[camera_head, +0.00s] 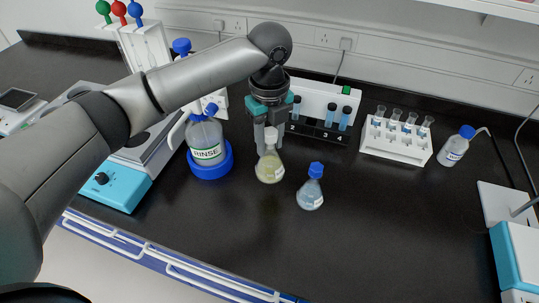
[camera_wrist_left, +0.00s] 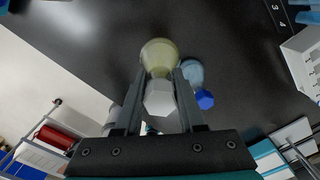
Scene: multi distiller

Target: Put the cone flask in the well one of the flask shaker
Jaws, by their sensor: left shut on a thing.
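A cone flask with pale yellow liquid and a whitish cap (camera_head: 270,169) is upright at the bench's middle. My left gripper (camera_head: 268,146) comes down from above and is shut on its neck. In the left wrist view, the yellow flask (camera_wrist_left: 159,52) shows between the fingers (camera_wrist_left: 157,80). I cannot tell whether its base touches the bench. A second cone flask with pale blue liquid and a blue cap (camera_head: 310,196) stands just right of it. A white unit with a numbered black front (camera_head: 318,131) is behind; I cannot tell whether it is the flask shaker. My right gripper is out of view.
A rinse bottle (camera_head: 207,142) in a blue holder stands left of the gripper. A teal-fronted machine (camera_head: 118,184) is farther left. A white tube rack (camera_head: 395,146) and a blue-capped wash bottle (camera_head: 455,147) stand at right. The front-right bench (camera_head: 410,225) is clear.

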